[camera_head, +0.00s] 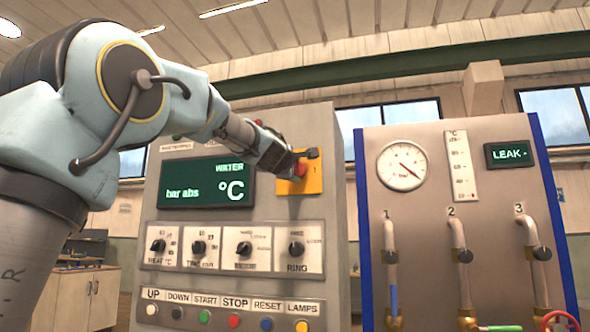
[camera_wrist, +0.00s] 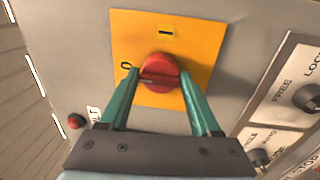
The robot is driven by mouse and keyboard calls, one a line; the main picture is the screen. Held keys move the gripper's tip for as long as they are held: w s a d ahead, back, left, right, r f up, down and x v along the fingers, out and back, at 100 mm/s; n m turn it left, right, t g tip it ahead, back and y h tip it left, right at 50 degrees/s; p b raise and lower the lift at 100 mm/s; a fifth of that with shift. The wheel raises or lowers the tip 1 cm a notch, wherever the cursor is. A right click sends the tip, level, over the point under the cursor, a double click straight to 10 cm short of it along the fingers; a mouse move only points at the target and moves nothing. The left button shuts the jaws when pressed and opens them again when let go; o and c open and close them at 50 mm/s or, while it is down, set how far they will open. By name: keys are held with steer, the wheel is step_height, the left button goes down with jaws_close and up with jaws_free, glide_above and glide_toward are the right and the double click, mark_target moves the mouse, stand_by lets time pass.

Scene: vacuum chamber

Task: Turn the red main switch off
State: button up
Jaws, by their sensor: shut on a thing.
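The red main switch (camera_head: 300,169) sits on a yellow plate (camera_head: 313,184) at the upper right of the grey control panel. In the wrist view the red knob (camera_wrist: 160,72) is on the yellow plate (camera_wrist: 205,30), with a "1" mark above it and a "0" mark to its left. My gripper (camera_wrist: 160,78) has a teal finger on each side of the knob and is shut on it. In the head view my gripper (camera_head: 297,160) reaches the knob from the left and partly hides it. The knob's exact pointing direction is hard to tell.
Below are a green display (camera_head: 207,182), a row of black rotary knobs (camera_head: 199,247) and a row of coloured buttons (camera_head: 234,321). A small red button (camera_wrist: 75,121) is left of the plate in the wrist view. A gauge panel with pipes (camera_head: 458,240) stands to the right.

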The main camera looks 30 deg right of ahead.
steer(key=o, duration=1.3)
steer(key=shift+w+f, duration=0.1)
steer(key=shift+f, duration=0.15)
steer(key=shift+r, duration=0.1)
steer(key=b+v, duration=0.2)
steer(key=v, duration=0.9)
steer(key=shift+d, duration=0.1)
